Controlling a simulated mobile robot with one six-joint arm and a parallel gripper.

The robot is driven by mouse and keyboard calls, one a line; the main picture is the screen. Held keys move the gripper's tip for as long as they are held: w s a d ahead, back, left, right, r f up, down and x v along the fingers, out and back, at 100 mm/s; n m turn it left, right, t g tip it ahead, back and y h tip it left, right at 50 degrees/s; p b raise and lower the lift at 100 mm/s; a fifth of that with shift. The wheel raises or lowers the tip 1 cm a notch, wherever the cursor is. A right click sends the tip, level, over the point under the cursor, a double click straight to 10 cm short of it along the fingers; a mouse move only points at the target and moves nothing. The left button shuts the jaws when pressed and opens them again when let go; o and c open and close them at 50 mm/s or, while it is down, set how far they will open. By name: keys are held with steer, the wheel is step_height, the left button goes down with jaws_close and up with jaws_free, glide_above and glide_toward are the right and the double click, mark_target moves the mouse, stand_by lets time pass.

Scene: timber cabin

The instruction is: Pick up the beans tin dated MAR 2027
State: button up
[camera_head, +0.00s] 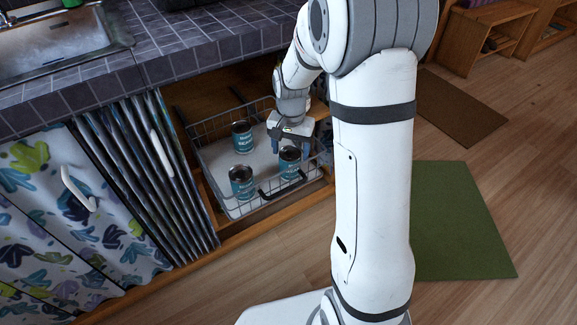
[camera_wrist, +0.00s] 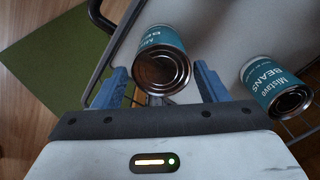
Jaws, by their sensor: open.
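Three teal beans tins with dark tops stand in a wire basket: a back tin (camera_head: 242,138), a front left tin (camera_head: 242,183) and a right tin (camera_head: 289,165). My gripper (camera_head: 290,150) is open over the right tin, pointing down. In the wrist view, one tin (camera_wrist: 163,62) shows between the blue fingertips of my gripper (camera_wrist: 160,74), with a gap on each side. A second tin (camera_wrist: 277,90) is at the right there, labelled "Mistavo BEANS". No date is readable on any tin.
The wire basket (camera_head: 222,213) is pulled out under a tiled counter (camera_head: 200,52), whose edge overhangs its back. A patterned curtain (camera_head: 60,215) hangs to the left. A green mat (camera_head: 460,215) lies on the wood floor at the right.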

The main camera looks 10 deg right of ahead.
step_height(320, 180, down, 5)
steer(key=shift+a+r+b, duration=0.1)
steer(key=shift+r+b, duration=0.05)
steer(key=shift+b, duration=0.95)
steer(key=shift+s+r, duration=0.1)
steer(key=shift+c, duration=0.5)
steer(key=c, duration=0.8)
